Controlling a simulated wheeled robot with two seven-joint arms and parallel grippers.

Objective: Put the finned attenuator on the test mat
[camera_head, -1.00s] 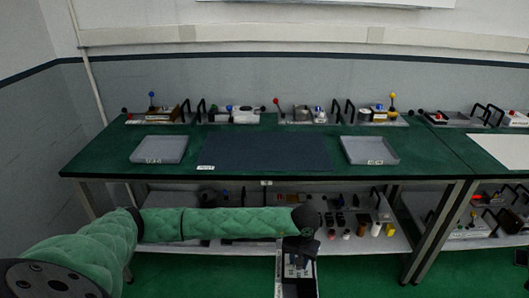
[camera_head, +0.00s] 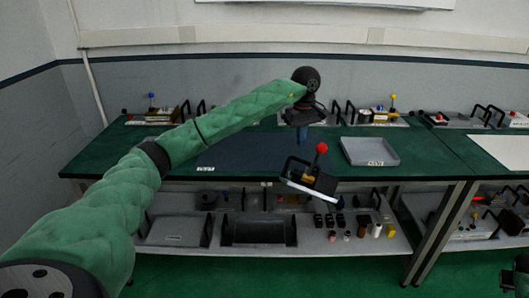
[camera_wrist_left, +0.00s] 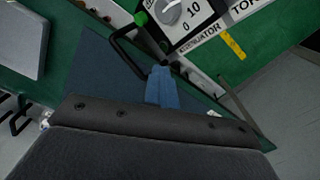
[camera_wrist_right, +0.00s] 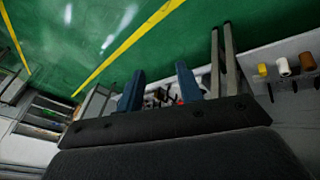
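My left gripper (camera_head: 303,132) is raised in front of the table and shut on the black handle of a box-shaped unit, the attenuator (camera_head: 315,182). The unit hangs tilted below it, with a red ball lever on top. In the left wrist view the unit (camera_wrist_left: 180,22) shows a grey dial, a green knob and a label reading "attenuator"; its fins cannot be made out. The dark blue test mat (camera_head: 250,155) lies bare on the green table, partly behind my left arm. My right gripper (camera_wrist_right: 158,88) is open and empty, pointing over the floor.
A grey tray (camera_head: 370,152) stands right of the mat. Several units with handles and levers line the table's back edge. A second table (camera_head: 480,150) adjoins at the right.

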